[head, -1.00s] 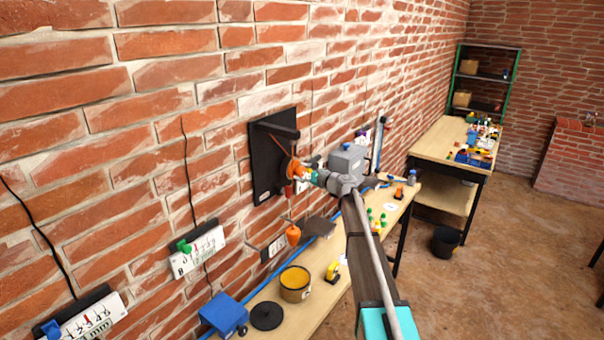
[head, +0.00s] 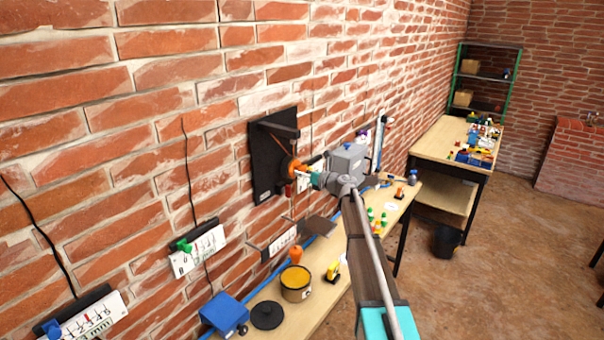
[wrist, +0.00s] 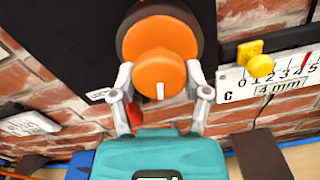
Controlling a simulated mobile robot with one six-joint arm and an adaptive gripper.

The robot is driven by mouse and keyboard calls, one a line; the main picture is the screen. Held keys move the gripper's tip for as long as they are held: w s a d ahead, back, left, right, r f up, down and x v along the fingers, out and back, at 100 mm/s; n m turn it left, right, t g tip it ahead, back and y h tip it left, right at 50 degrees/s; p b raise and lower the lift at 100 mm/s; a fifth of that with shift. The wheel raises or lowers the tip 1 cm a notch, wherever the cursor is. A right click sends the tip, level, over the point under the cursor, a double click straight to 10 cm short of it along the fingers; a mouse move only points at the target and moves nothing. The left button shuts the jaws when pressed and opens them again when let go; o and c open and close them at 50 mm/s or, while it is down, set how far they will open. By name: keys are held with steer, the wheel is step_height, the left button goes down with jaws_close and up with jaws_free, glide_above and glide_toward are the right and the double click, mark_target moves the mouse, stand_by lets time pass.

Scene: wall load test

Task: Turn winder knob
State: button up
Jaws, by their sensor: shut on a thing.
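The orange winder knob (wrist: 160,72) sits on a larger orange disc with a dark rim in the wrist view, in front of the black wall board (wrist: 60,40). A short white mark shows on the knob's front. My gripper (wrist: 160,84) is shut on the knob, one grey finger on each side. In the head view the orange winder (head: 290,165) shows at the lower right of the black board (head: 262,180), and my gripper (head: 302,174) reaches it from the right. The fingertip contact is too small to tell there.
An orange pear-shaped piece (head: 296,257) appears just above a pot (head: 296,291) with yellow contents on the bench (head: 325,290). A scale with a yellow knob (wrist: 260,65) is right of the winder. A blue box (head: 224,313) and black disc (head: 267,315) lie nearby.

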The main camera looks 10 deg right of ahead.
steer(key=m, duration=0.6)
steer(key=shift+a+r+m, duration=0.1)
steer(key=shift+m, duration=0.2)
steer(key=m, duration=0.6)
steer(key=shift+r+m, duration=0.1)
steer(key=shift+m, duration=0.2)
steer(key=o, duration=1.1)
steer(key=shift+o, duration=0.2)
steer(key=shift+s, duration=0.1)
steer(key=v, duration=1.2)
